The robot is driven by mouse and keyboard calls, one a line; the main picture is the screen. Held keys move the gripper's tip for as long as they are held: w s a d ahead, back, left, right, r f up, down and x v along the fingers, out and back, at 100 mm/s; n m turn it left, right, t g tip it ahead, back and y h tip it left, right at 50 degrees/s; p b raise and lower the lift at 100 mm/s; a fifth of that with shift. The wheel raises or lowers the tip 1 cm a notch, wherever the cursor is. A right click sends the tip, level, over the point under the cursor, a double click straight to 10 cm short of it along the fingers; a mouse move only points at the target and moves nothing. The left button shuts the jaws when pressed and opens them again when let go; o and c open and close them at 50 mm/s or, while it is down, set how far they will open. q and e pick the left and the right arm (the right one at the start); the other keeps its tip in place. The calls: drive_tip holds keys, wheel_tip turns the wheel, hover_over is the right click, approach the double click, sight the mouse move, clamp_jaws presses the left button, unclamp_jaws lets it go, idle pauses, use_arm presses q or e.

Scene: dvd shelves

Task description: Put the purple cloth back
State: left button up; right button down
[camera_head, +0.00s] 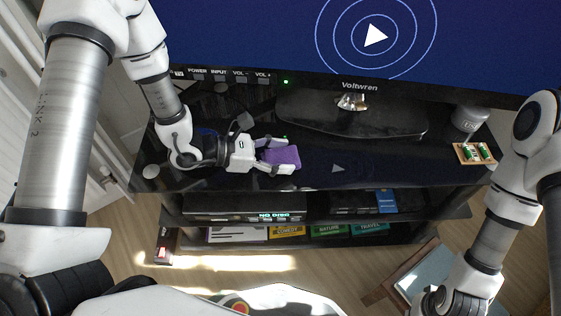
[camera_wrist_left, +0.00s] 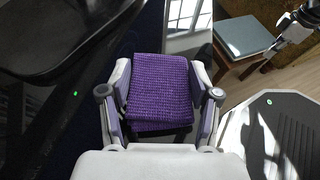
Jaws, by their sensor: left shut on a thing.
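The purple cloth (camera_head: 283,156) is a small folded, textured piece, held at the top of the black TV stand (camera_head: 390,160), in front of the TV's foot. My left gripper (camera_head: 278,157) is shut on it. In the left wrist view the cloth (camera_wrist_left: 159,88) sits between the two fingers of my left gripper (camera_wrist_left: 160,100). I cannot tell whether the cloth touches the stand top. My right arm shows at the lower right of the head view, but its fingers are not clearly visible.
A large TV (camera_head: 270,35) stands at the back on a dark foot (camera_head: 350,115). A grey cylinder (camera_head: 467,122) and a small board with green parts (camera_head: 474,153) are at the right end. Shelves below hold a player (camera_head: 245,207) and cases (camera_head: 328,229).

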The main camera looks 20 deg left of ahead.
use_arm(q)
drive_tip(key=shift+f, duration=0.9)
drive_tip(key=shift+r, duration=0.1)
drive_tip(key=shift+f+b, duration=0.25)
drive_tip(key=shift+b, duration=0.05)
drive_tip(key=o, duration=0.8)
drive_tip(key=shift+r, duration=0.1)
drive_tip(key=shift+r, duration=0.1)
